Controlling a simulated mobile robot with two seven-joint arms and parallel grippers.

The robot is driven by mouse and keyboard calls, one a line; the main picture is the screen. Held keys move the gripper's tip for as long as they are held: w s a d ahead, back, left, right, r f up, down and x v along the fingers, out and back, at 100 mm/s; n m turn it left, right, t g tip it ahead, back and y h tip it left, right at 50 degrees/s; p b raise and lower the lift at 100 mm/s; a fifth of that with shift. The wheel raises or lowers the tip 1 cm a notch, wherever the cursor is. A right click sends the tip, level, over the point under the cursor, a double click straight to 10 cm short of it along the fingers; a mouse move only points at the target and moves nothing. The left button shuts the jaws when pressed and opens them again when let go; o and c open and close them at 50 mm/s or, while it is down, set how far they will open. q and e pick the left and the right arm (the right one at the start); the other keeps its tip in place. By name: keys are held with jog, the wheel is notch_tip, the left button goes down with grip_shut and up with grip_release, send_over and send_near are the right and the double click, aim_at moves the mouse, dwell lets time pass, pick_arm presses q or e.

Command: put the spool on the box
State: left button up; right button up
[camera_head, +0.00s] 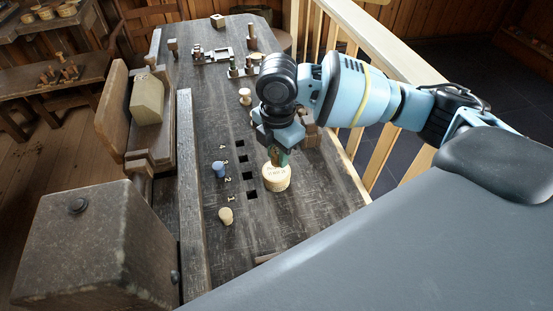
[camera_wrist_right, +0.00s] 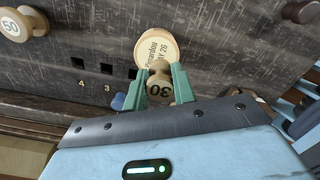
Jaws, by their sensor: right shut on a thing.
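My right gripper (camera_head: 277,157) points down over the round pale wooden box (camera_head: 277,180), which has dark lettering on its top. In the head view the fingers and wrist mostly hide the held spool. I cannot tell whether the spool touches the box top. My left gripper is not in view.
A row of square holes (camera_head: 248,176) numbered on the bench runs left of the box. Loose spools stand nearby: a blue one (camera_head: 219,169), a pale one (camera_head: 226,216) and another pale one (camera_head: 245,97). Brown blocks (camera_head: 312,136) lie right of the gripper.

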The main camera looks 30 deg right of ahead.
aim_at(277, 161)
jog(key=shift+w+f, duration=0.25)
jog(key=shift+w, duration=0.05)
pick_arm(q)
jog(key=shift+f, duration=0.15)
pick_arm(e)
jog(key=shift+f, duration=1.5)
jog(key=shift+f, duration=0.1)
jog(key=o, duration=0.9)
jog(key=shift+o, duration=0.2)
notch_tip(277, 161, up, 11)
jog(key=shift+r+p, duration=0.1)
jog(key=shift+p, duration=0.3)
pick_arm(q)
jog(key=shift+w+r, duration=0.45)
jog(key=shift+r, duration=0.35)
pick_arm(e)
jog(key=shift+r, duration=0.5)
